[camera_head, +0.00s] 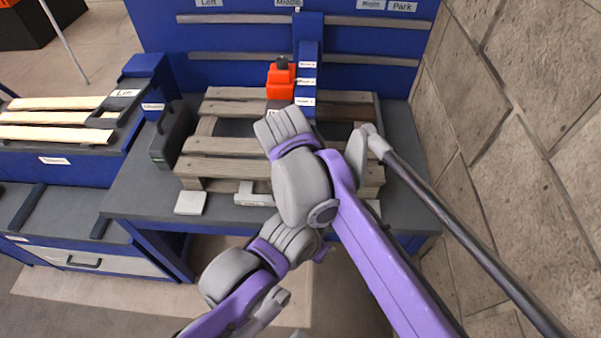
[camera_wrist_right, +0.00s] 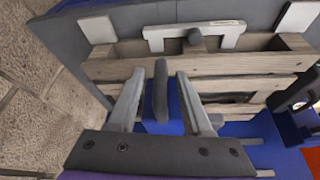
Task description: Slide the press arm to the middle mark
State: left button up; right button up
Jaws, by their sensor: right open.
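The blue press arm (camera_head: 307,55) stands on the gantry rails, its upright slightly right of the "Middle" mark (camera_head: 288,3), which is cut by the top edge. White labels run down its front. In the head view my right wrist hides its lower end and my right gripper. In the right wrist view my right gripper (camera_wrist_right: 160,92) is open, its two light grey fingers on either side of a dark upright handle (camera_wrist_right: 160,88) and a blue part (camera_wrist_right: 163,118) behind it. Gaps show beside the handle. My left gripper is not seen.
A wooden pallet (camera_head: 225,146) lies below the gantry. An orange unit (camera_head: 281,82) stands left of the press arm. A dark case (camera_head: 171,135) is at the pallet's left. A stone wall (camera_head: 520,130) bounds the right. "Left" (camera_head: 208,3) and "Park" (camera_head: 402,6) marks show above.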

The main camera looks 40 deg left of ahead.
jog(key=v, duration=1)
jog(key=shift+r, duration=0.2)
jog(key=shift+d, duration=0.15)
